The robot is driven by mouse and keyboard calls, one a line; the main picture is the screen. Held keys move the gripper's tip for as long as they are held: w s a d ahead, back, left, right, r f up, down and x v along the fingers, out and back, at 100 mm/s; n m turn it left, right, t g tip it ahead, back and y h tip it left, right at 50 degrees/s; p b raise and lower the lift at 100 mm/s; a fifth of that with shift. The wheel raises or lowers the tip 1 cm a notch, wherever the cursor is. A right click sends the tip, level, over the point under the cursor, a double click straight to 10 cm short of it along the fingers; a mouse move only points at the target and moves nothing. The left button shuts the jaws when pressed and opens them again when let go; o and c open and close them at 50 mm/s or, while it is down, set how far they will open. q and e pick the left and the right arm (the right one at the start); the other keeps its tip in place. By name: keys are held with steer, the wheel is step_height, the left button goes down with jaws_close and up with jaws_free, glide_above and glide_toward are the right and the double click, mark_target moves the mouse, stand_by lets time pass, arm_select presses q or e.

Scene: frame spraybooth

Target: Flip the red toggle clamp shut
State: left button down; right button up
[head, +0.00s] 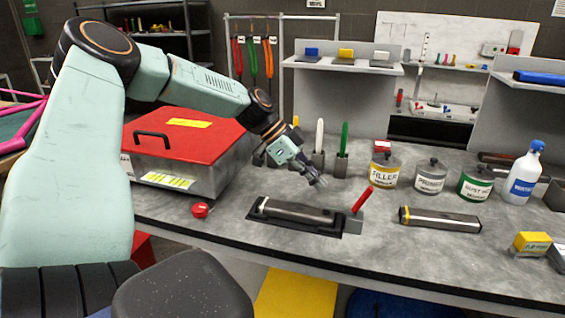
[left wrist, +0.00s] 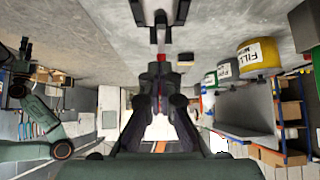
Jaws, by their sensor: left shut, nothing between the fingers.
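The red toggle clamp (head: 362,199) is a red handle standing up and leaning to the right. It rises from a grey block (head: 354,225) at the right end of a black cradle (head: 265,216). A grey metal tube (head: 296,211) lies in the cradle. My left gripper (head: 319,184) is shut and empty, above and behind the cradle, left of the red handle and apart from it. In the left wrist view a small red patch (left wrist: 161,57) shows beyond the gripper's dark fingers; most of the clamp is hidden there.
A red-lidded metal box (head: 190,150) stands left on the grey bench (head: 230,232). A small red round item (head: 200,210) lies before it. A black and yellow-ended tool (head: 440,219) lies right of the clamp. Cans and a spray bottle (head: 523,175) stand behind.

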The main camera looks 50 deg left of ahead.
arm_select(q)
steer(key=s+a+r+p, duration=0.1)
steer(key=s+a+p, duration=0.1)
steer(key=a, duration=0.4)
steer(key=shift+s+a+r+p, duration=0.3)
steer(key=shift+s+p, duration=0.1)
steer(key=shift+s, duration=0.35)
steer(key=shift+s+r, duration=0.1)
steer(key=shift+s, duration=0.05)
